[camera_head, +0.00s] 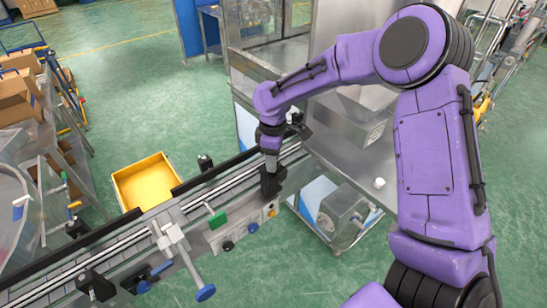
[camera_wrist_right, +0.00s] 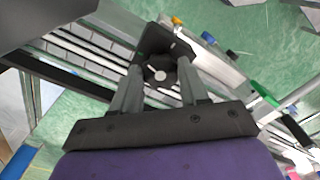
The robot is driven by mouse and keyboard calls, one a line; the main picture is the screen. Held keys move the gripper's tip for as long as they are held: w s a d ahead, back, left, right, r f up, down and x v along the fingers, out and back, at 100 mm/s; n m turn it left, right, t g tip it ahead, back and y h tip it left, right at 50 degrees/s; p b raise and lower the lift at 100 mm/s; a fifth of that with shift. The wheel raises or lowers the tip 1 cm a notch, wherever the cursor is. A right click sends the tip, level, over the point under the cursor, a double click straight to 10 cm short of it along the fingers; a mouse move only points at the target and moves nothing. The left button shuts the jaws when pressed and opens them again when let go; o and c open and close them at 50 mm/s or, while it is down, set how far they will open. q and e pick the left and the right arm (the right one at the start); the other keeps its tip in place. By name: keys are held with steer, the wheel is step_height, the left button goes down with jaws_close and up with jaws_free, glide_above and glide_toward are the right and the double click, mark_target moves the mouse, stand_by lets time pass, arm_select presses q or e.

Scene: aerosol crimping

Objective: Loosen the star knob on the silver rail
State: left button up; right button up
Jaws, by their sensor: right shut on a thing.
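The black star knob (camera_wrist_right: 158,73) shows in the right wrist view, with a pale centre, on a black bracket (camera_wrist_right: 160,38) at the silver rail (camera_wrist_right: 95,52). My right gripper (camera_wrist_right: 157,80) is shut on the knob, one finger on each side of it. In the head view my right gripper (camera_head: 270,168) reaches down to the black bracket at the rail's right part, and the knob is hidden there. The silver rail (camera_head: 233,180) runs from lower left to upper right. My left gripper is not in view.
A steel machine table (camera_head: 365,165) is close on the right. Green floor is open at the front.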

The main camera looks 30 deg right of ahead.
steer(key=o, duration=1.1)
steer(key=shift+w, duration=0.1)
steer(key=shift+c, duration=0.2)
step_height(320, 180, up, 10)
steer(key=b, duration=0.2)
steer(key=shift+r, duration=0.25)
